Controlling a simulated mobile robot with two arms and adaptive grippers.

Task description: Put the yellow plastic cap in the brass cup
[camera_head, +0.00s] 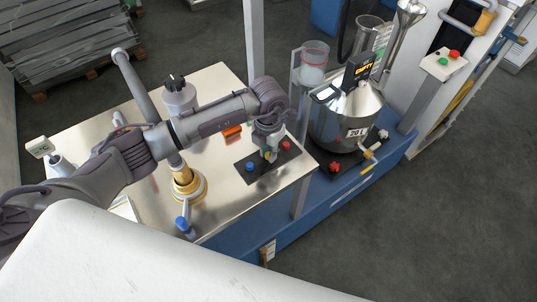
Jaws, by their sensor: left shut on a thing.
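My left gripper (268,156) points down over the dark pad (244,173) on the metal tabletop. It is shut on the yellow plastic cap (267,154), which shows only as a small yellow patch between the fingers. A blue cap (250,167) and red caps (286,146) are on the pad on either side of the gripper. The inside of the cup is hard to make out. My right gripper is out of view.
A steel vessel (345,115) marked 20L stands right of the table, beyond a grey upright post. An orange block (232,131) lies behind the pad. A blue-handled valve (182,223) sticks out near the table's front edge. Bare tabletop lies between cup and pad.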

